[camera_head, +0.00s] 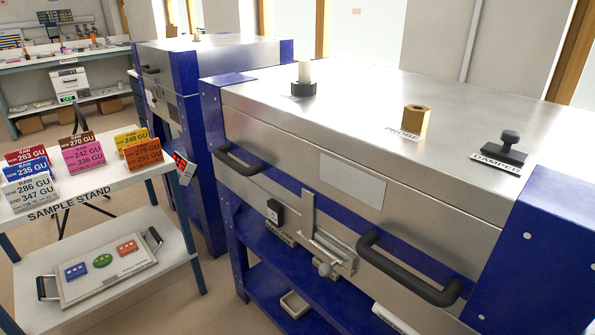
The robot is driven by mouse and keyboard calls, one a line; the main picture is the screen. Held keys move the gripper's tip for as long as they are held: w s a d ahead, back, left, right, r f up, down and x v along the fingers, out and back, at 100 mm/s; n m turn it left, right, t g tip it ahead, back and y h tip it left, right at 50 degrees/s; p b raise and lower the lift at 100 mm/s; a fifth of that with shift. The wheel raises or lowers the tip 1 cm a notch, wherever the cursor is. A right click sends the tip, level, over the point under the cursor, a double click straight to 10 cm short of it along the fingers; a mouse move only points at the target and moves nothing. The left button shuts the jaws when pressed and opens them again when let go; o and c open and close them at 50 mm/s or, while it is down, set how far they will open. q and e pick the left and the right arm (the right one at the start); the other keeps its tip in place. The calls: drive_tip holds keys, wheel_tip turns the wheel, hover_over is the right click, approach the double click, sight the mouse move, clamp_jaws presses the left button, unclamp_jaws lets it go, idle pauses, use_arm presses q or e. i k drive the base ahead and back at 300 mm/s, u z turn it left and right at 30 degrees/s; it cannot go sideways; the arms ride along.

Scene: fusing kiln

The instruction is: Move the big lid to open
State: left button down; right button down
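The big lid (375,95) is the brushed-metal top of the large kiln in the head view. It lies flat and looks shut. Two black bar handles sit on the kiln's front, a left handle (239,163) and a right handle (408,271). A metal latch (322,247) is on the front between them; I cannot tell whether it is fastened. On top are a pale plug in a black collar (304,79), a brass probe fitting (414,119) and a black damper knob (509,144). Neither of my grippers shows.
A sample stand (83,185) with coloured cards stands close on the left. A tray (115,270) lies on its lower shelf. A smaller kiln (215,50) stands behind, near the big one. Floor shows between stand and kiln.

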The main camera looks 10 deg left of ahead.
sight(389, 162)
drive_tip(key=u, duration=1.4)
drive_tip(key=i, duration=0.7)
drive_tip(key=z, duration=2)
